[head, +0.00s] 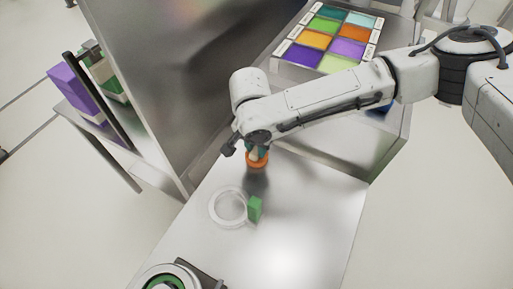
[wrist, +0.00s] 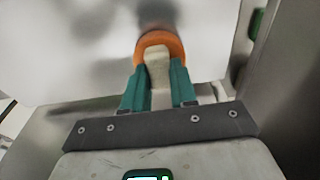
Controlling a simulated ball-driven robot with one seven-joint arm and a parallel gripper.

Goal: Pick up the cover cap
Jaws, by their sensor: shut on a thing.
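The cover cap appears to be an orange round piece (head: 257,162) with a pale upright middle part. It also shows in the wrist view (wrist: 162,41), where the pale part stands between my two teal fingers. My gripper (wrist: 158,78) is shut on this pale part, one finger on each side. In the head view my gripper (head: 258,150) is mostly hidden behind my wrist, with the orange piece under it. The cap seems to be held above the metal table, with a dark shadow below it.
A clear ring (head: 229,206) and a green block (head: 254,209) stand on the metal table (head: 320,220) near the cap. A tray of coloured bins (head: 325,38) is at the back. A tall metal panel (head: 180,80) rises at left. The table's right front is clear.

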